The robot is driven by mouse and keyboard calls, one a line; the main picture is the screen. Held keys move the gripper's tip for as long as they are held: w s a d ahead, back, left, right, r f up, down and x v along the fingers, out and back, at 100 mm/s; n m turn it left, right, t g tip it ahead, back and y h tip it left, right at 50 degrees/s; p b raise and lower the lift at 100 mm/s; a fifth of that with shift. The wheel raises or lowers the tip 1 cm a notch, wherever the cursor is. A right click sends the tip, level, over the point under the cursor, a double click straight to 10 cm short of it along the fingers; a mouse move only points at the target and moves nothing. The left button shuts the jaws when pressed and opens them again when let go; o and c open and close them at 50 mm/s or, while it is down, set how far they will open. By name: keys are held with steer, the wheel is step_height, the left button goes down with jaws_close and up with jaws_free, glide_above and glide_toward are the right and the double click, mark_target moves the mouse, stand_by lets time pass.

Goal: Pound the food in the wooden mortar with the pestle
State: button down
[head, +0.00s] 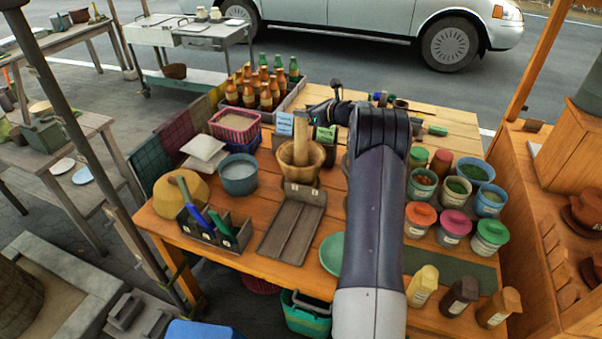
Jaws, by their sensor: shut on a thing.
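The wooden mortar (312,172) stands on the orange wooden table (225,218), near its middle. The light wooden pestle (301,143) stands nearly upright in it, with its lower end hidden inside the bowl. The food inside the mortar cannot be made out. My arm reaches over the table from the front and bends left at the far end. My gripper (312,108) is small and dark in this view, at the top of the pestle, and is shut on it.
A dark wooden board (292,222) lies in front of the mortar. A blue-grey pot (239,174) stands to its left. A crate of bottles (295,101) stands behind. Several lidded tubs (454,225) crowd the right side. A green plate (332,254) lies beside my arm.

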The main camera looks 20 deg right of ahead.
mark_target(306, 124)
step_height(306, 124, down, 4)
steer(key=b, duration=0.2)
steer(key=shift+f+b, duration=0.25)
steer(key=shift+b, duration=0.15)
steer(key=shift+f, duration=0.2)
